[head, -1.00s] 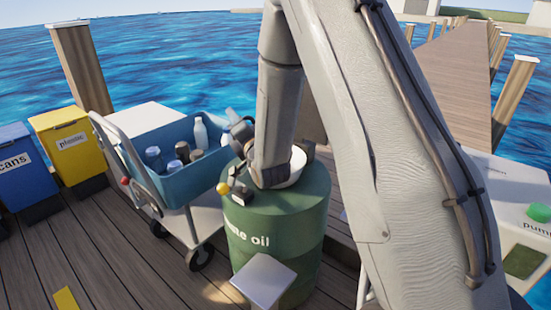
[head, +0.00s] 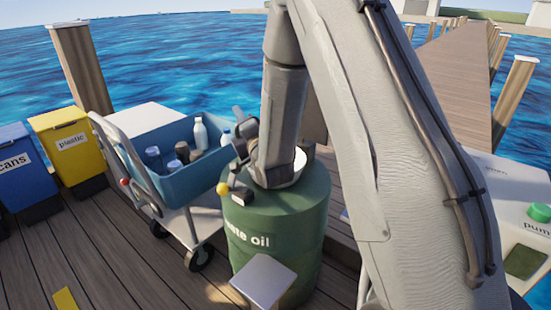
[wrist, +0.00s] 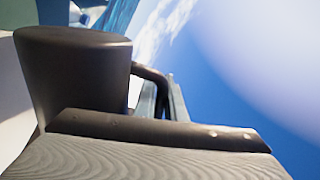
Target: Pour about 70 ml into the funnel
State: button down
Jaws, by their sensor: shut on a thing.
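My gripper (head: 246,150) is above the left edge of the green waste oil drum (head: 275,222), partly hidden by my own arm. In the wrist view a dark brown, rounded vessel (wrist: 75,80) with a handle (wrist: 152,78) is close in front of my gripper, which is shut on it. Its mouth and contents do not show. A white rim (head: 299,168) on the drum top shows beside my arm; it looks like the funnel, mostly hidden. I cannot tell whether any liquid is flowing.
A trolley with a blue bin (head: 190,178) of bottles stands left of the drum. A yellow knob (head: 222,188) sticks out at the drum's top left. Yellow (head: 70,145) and blue (head: 20,170) waste bins stand further left.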

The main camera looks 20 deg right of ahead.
jog(key=shift+d+m, duration=0.25)
jog(key=shift+m, duration=0.05)
jog(key=shift+d+m, duration=0.55)
jog(key=shift+m, duration=0.05)
jog(key=shift+w+d+m, duration=0.1)
jog(key=shift+d+m, duration=0.15)
jog(key=shift+m, duration=0.05)
jog(key=shift+d+r+m+h+p, duration=0.2)
jog(key=shift+d+r+m+h, duration=0.05)
jog(key=shift+d+m, duration=0.3)
jog(key=shift+d+r+m+h+p, duration=0.15)
jog(key=shift+d+r+m+h, duration=0.1)
jog(key=shift+d+m, duration=0.25)
dwell(1.2)
jog(key=a+n, duration=0.2)
jog(key=a+f+n+y, duration=0.1)
jog(key=a+n, duration=0.1)
jog(key=shift+b, duration=0.35)
jog(key=shift+a+n, duration=0.4)
jog(key=shift+n, duration=0.15)
